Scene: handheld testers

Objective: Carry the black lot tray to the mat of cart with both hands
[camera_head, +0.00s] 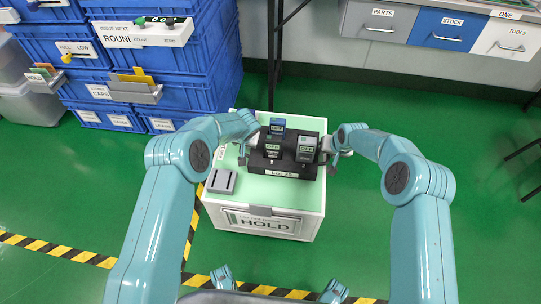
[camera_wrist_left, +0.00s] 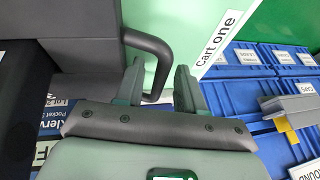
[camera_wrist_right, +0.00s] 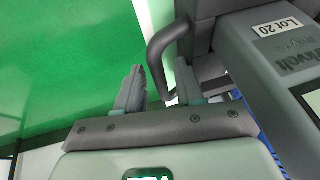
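The black lot tray (camera_head: 270,173) is over the pale green mat (camera_head: 262,198) on the white cart (camera_head: 262,228). I cannot tell whether the tray touches the mat.
A grey slotted holder (camera_head: 222,181) sits at the mat's left front. Stacked blue bins (camera_head: 150,75) stand behind left. A bench with labelled drawers (camera_head: 440,28) is behind right. Green floor is open to the right. Yellow-black tape (camera_head: 60,250) runs along the floor.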

